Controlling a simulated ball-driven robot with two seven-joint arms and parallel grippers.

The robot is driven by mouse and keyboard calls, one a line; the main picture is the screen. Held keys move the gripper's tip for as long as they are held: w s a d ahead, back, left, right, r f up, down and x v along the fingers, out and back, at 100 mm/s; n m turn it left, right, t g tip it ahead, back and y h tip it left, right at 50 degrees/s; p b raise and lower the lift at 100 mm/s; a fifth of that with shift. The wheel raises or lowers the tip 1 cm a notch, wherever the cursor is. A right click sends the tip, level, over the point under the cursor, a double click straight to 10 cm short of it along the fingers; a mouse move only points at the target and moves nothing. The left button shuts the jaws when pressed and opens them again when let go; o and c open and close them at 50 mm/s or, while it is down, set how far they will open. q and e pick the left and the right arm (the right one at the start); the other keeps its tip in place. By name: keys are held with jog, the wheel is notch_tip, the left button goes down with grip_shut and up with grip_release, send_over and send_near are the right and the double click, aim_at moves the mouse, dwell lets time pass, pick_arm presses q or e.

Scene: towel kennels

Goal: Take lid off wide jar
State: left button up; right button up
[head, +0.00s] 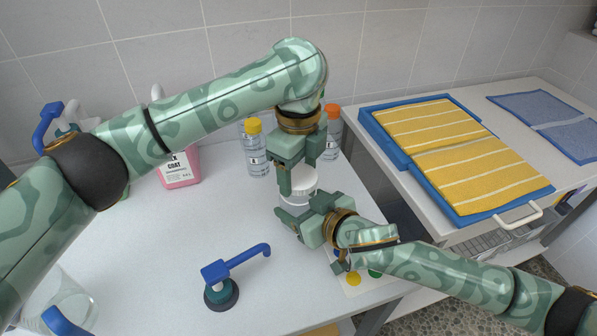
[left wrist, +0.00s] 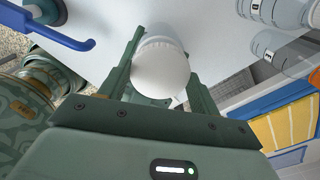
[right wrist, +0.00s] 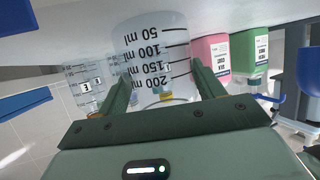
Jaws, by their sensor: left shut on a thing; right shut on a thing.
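The wide jar (right wrist: 158,60) is clear, with a printed ml scale, and shows upside down in the right wrist view. Its round white lid (left wrist: 160,68) is between the left fingers in the left wrist view; it also shows in the head view (head: 301,181). My left gripper (head: 300,172) points down and is shut on the lid. My right gripper (head: 299,211) comes in from the right, below it, and is shut on the jar's sides. Most of the jar is hidden in the head view. I cannot tell whether the lid touches the rim.
Capped clear bottles (head: 256,150) and a pink jug (head: 180,168) stand behind. A blue-handled fixture (head: 222,285) stands at the front. A blue tray with a yellow striped towel (head: 460,150) lies on the right counter. The table's left middle is clear.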

aim_at(298, 175)
pick_arm(q)
jog(key=shift+r, duration=0.15)
jog(key=shift+r, duration=2.05)
pick_arm(e)
jog(key=o, duration=2)
jog(key=shift+c, duration=0.2)
